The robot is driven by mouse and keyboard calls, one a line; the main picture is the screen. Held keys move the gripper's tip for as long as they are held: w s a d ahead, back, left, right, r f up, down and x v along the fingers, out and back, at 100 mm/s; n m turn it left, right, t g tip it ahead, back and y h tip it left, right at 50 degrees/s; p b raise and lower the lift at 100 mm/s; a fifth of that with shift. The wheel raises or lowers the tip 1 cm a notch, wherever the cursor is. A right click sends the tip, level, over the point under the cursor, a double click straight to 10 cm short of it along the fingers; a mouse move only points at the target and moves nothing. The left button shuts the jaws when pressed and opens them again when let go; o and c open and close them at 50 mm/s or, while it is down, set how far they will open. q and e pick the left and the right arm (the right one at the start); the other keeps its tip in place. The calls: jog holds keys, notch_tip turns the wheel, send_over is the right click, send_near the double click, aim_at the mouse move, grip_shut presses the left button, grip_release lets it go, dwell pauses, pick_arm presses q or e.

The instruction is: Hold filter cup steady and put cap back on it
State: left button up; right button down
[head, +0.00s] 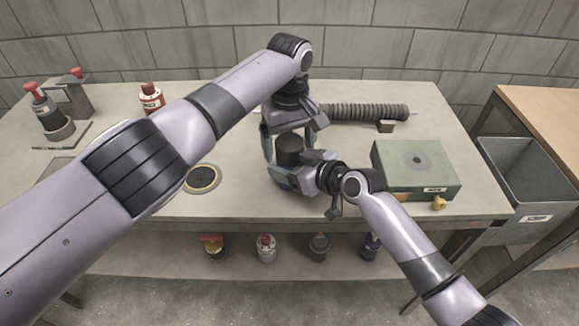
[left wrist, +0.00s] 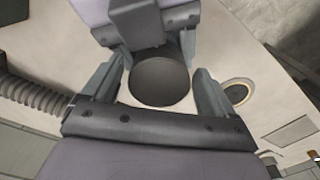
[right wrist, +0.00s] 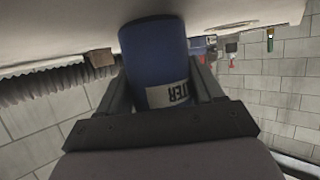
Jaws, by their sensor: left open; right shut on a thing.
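The dark round cap (head: 289,148) is near the middle of the bench, between the fingers of my left gripper (head: 289,152). The left wrist view shows its flat dark top (left wrist: 160,80) from above, with the open fingers apart on both sides. My right gripper (head: 292,176) is shut on the blue filter cup (right wrist: 157,50), which carries a pale label. The cup looks upright on the bench. The head view hides its body behind my right gripper. The cap is above the cup, but I cannot tell whether it is fully seated.
A dark disc with a pale ring (head: 203,178) lies left of my grippers. A green box (head: 415,170) stands right. A ribbed mesh tube (head: 360,112) lies behind. A red-and-white bottle (head: 151,98) stands back left. A grey bin (head: 530,170) is beyond the right bench edge.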

pick_arm(q)
jog(key=c, duration=1.1)
jog(key=shift+m, duration=1.7)
jog(key=o, duration=1.2)
jog(key=shift+r, duration=0.2)
notch_tip(320, 180, up, 4)
jog(key=shift+r, duration=0.1)
